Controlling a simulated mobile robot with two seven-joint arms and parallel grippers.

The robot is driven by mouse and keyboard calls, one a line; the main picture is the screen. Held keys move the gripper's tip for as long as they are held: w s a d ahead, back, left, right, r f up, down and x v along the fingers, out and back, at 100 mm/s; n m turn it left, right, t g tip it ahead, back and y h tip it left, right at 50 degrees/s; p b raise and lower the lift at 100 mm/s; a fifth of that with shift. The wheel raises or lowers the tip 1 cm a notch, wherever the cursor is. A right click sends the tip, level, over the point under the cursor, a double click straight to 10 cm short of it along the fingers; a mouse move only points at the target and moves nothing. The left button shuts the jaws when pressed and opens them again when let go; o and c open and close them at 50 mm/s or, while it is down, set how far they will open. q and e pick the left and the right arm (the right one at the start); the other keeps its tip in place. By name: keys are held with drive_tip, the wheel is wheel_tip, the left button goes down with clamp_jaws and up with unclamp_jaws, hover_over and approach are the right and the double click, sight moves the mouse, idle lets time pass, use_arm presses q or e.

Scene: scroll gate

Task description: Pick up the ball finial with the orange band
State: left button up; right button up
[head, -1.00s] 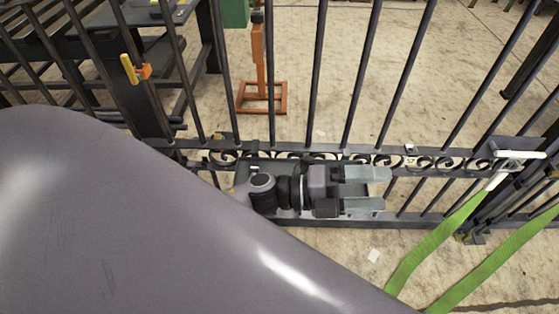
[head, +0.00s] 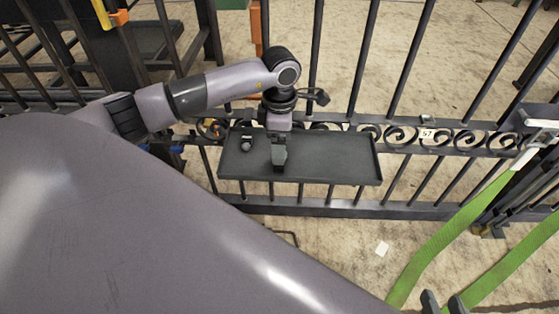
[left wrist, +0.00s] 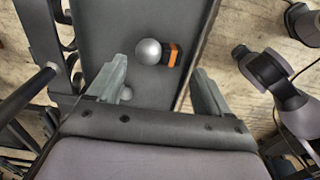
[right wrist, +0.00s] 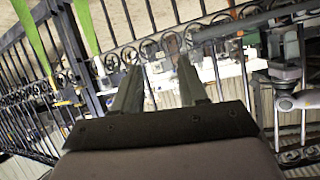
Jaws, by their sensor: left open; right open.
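The ball finial with the orange band (left wrist: 148,52) lies in a dark tray (left wrist: 105,30) in the left wrist view. It is a silver ball with an orange and black band at its right. My left gripper (left wrist: 158,88) is open and empty, with the finial beyond and between its fingers. A second pale ball (left wrist: 126,93) lies beside the left finger, partly hidden. In the head view my left gripper (head: 279,158) points down over the tray (head: 335,165). One dark finial (head: 246,143) shows there; no orange is visible on it. My right gripper (head: 443,303) is open and empty at the bottom edge.
The tray is at a dark iron gate with scrollwork (head: 455,140) and upright bars. A green strap (head: 445,240) hangs at the right. The tray's right half looks bare. My right wrist view shows open fingers (right wrist: 155,85) facing the gate.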

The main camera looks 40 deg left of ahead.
use_arm(q)
wheel_tip(320, 180, down, 5)
drive_tip(key=shift+a+r+b, duration=0.1)
drive_tip(key=shift+r+b, duration=0.1)
drive_tip(key=shift+b, duration=0.65)
drive_tip(key=shift+w+f, duration=0.1)
drive_tip(key=shift+f, duration=0.35)
use_arm(e)
drive_tip(key=shift+w+a+f+y, duration=0.15)
drive_tip(key=shift+a+y, duration=0.1)
drive_tip(key=shift+a, duration=0.15)
drive_tip(key=shift+w+a+f+y, duration=0.15)
drive_tip(key=shift+a+y, duration=0.1)
drive_tip(key=shift+a, duration=0.15)
use_arm(q)
drive_tip(key=shift+c, duration=0.4)
drive_tip(key=c, duration=0.9)
drive_tip(key=shift+r, duration=0.1)
drive_tip(key=shift+c, duration=0.2)
